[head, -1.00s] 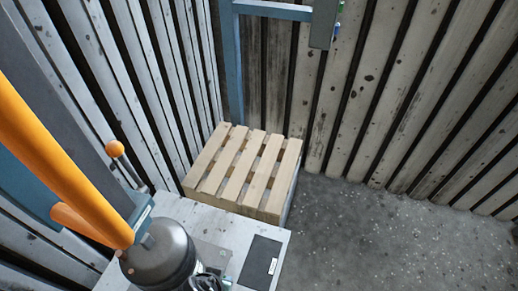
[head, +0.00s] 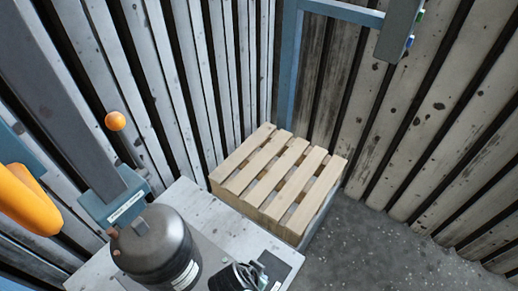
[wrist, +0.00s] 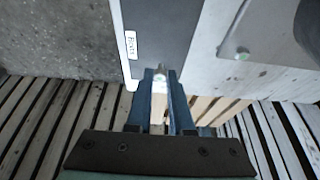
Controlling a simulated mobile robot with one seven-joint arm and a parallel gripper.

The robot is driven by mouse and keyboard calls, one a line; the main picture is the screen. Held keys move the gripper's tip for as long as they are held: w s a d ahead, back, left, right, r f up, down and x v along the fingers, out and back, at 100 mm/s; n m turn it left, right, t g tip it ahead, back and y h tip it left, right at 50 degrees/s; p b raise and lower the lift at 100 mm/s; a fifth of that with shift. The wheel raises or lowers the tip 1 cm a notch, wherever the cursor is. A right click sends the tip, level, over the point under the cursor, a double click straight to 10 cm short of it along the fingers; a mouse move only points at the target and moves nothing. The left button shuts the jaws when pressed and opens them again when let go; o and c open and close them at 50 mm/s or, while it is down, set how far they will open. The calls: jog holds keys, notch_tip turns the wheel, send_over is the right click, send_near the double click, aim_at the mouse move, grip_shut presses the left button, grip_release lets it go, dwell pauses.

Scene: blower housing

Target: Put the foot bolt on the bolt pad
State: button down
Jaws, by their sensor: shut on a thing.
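In the wrist view the two blue fingers of my gripper (wrist: 160,76) are closed on a small silvery piece, the foot bolt (wrist: 159,77), at their tips. Only its end shows between the fingers. The fingertips overlap the near end of the dark bolt pad (wrist: 160,28), which carries a white label. I cannot tell whether the bolt touches the pad or is above it. In the head view the dark pad (head: 287,266) is partly visible at the bottom, beside a black part that may be my wrist; the bolt cannot be made out there.
The dark grey blower housing (head: 156,246) stands on the pale worktop (head: 205,208), left of the pad. A grey plate with a bolt head (wrist: 240,53) lies right of the pad in the wrist view. A slatted wooden pallet (head: 278,178) stands behind the worktop. Concrete floor (head: 390,250) is clear.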

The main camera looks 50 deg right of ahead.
jog(key=shift+f+b, duration=0.35)
jog(key=shift+f, duration=1.2)
jog(key=shift+f, duration=0.2)
jog(key=c, duration=0.8)
grip_release()
jog(key=shift+r, duration=0.1)
